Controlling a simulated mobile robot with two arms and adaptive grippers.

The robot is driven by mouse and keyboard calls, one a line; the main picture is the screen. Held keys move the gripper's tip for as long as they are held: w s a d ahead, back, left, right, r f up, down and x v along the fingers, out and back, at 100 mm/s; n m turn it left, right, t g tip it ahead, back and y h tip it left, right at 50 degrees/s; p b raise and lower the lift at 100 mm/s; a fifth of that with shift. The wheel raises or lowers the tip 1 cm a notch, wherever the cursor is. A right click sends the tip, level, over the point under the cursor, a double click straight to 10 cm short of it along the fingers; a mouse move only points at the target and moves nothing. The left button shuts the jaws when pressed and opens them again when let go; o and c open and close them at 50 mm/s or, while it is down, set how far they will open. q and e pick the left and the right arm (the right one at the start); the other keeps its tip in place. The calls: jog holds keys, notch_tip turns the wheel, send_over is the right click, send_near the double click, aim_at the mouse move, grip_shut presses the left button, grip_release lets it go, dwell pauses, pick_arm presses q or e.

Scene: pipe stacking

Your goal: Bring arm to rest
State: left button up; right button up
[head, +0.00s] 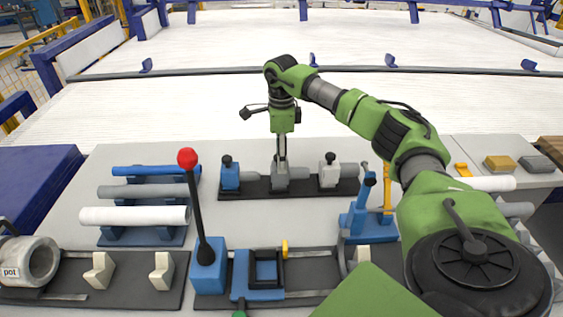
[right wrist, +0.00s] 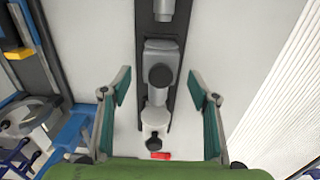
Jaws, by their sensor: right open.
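My right arm, green and grey, comes in from the right in the head view and bends down at its wrist. Its gripper (head: 282,158) points down over the middle grey clamp (head: 280,182) on a dark rail. In the right wrist view the gripper (right wrist: 160,88) is wide open with nothing between its pads. The grey clamp (right wrist: 161,60) and the white clamp (right wrist: 156,122) show below, between the fingers, with gaps at both sides. The exact height above them is hard to tell. My left gripper is out of view.
The blue clamp (head: 229,178) and white clamp (head: 329,178) flank the grey one. A rack at the left bears blue, grey and white pipes (head: 135,216). A tall red-knobbed lever (head: 196,210) rises in front. Blue fixtures (head: 368,222) stand near my right arm.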

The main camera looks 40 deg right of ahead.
notch_tip(320, 180, up, 7)
jog(key=shift+r, duration=0.2)
